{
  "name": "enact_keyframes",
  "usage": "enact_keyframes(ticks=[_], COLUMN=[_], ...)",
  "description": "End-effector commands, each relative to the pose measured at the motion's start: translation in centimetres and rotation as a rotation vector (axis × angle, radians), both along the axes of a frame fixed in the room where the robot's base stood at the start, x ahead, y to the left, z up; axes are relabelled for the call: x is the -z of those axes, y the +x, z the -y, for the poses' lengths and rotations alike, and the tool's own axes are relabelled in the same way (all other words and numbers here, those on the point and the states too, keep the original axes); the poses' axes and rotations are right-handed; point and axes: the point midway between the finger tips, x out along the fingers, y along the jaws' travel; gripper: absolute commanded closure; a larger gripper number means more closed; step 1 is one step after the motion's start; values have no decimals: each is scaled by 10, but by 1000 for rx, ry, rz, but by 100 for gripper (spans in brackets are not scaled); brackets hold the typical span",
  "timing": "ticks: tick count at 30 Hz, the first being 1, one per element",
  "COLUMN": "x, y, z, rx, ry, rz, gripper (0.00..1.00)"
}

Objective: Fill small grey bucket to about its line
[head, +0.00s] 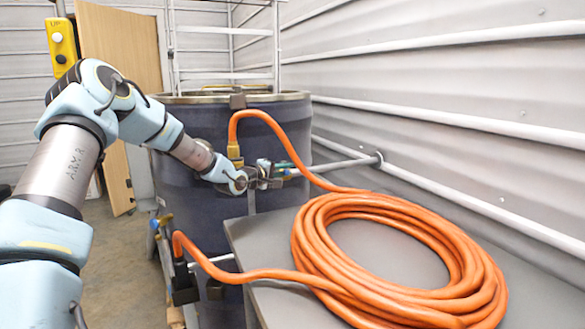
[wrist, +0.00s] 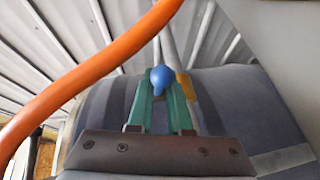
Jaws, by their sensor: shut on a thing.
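My gripper (head: 284,170) is at the right front of a large dark blue-grey drum (head: 215,125), beside an orange hose. In the wrist view, the teal fingers of my gripper (wrist: 161,92) are closed on a rounded blue knob (wrist: 162,77). What the knob is attached to is hidden behind the fingers. The drum also fills the lower part of the wrist view (wrist: 235,95). I cannot make out a small grey bucket or its line in either view.
An orange hose (head: 400,220) lies coiled on a grey table (head: 535,285) at the right, and runs up to a fitting on the drum. A pipe runs along the corrugated wall. A yellow control box (head: 61,42) hangs at upper left. Floor shows at left.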

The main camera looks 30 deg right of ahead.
Motion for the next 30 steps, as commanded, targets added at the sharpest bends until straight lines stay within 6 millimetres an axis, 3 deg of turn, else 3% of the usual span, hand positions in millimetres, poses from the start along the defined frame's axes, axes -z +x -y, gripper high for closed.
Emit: enact_keyframes(ticks=[19,20,21,27,30], x=[0,0,0,0,0], y=[3,3,3,3,3], z=[-7,-7,-7,-7,-7], rx=[77,76,76,76,76], ry=[1,1,1,1,1], rz=[2,2,2,2,2], gripper=[100,81,76,54,53])
